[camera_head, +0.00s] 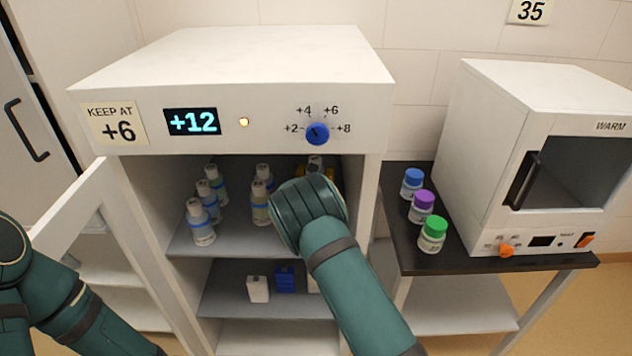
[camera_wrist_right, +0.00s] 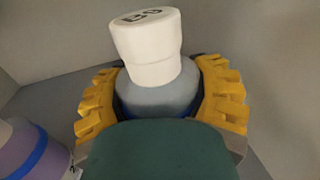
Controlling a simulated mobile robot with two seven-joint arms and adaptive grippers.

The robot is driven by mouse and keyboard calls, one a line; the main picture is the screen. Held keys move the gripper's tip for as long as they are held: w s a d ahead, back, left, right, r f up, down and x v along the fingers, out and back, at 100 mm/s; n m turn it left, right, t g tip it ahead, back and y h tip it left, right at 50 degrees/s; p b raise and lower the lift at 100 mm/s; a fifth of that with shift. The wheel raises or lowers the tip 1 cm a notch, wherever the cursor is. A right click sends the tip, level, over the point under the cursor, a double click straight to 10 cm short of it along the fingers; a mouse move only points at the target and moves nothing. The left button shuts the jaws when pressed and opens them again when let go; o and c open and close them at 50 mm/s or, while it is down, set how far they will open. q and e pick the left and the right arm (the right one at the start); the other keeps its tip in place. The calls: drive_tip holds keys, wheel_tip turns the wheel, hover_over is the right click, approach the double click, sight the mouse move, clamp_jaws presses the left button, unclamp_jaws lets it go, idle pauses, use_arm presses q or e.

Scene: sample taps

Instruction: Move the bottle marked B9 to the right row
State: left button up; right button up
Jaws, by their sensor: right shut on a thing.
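The white-capped bottle marked B9 (camera_wrist_right: 150,50) stands between the yellow fingers of my right gripper (camera_wrist_right: 160,98) in the right wrist view. The fingers are shut on its grey body, with a blue band partly visible. In the head view my right arm reaches into the open cabinet, and its wrist hides most of the gripper. A white cap (camera_head: 315,163) shows just above, beside a bit of yellow finger. A row of several bottles (camera_head: 202,225) stands at the left of the upper shelf, and a middle row (camera_head: 261,203) stands left of my wrist. My left gripper is out of view.
The cabinet door (camera_head: 120,240) stands open at left. Small boxes (camera_head: 258,289) sit on a lower shelf. Three coloured-cap jars (camera_head: 422,207) stand beside the WARM oven (camera_head: 520,150). Another bottle (camera_wrist_right: 35,150) is close by.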

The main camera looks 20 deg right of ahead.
wheel_tip(320, 180, down, 3)
drive_tip(key=shift+w+r, duration=0.1)
drive_tip(key=shift+r, duration=0.15)
drive_tip(key=o, duration=1.5)
drive_tip(key=shift+f, duration=0.2)
drive_tip(key=shift+c, duration=0.2)
drive_tip(key=shift+r, duration=0.1)
drive_tip(key=shift+r, duration=0.15)
drive_tip(key=p+v, duration=0.1)
drive_tip(key=v, duration=1.1)
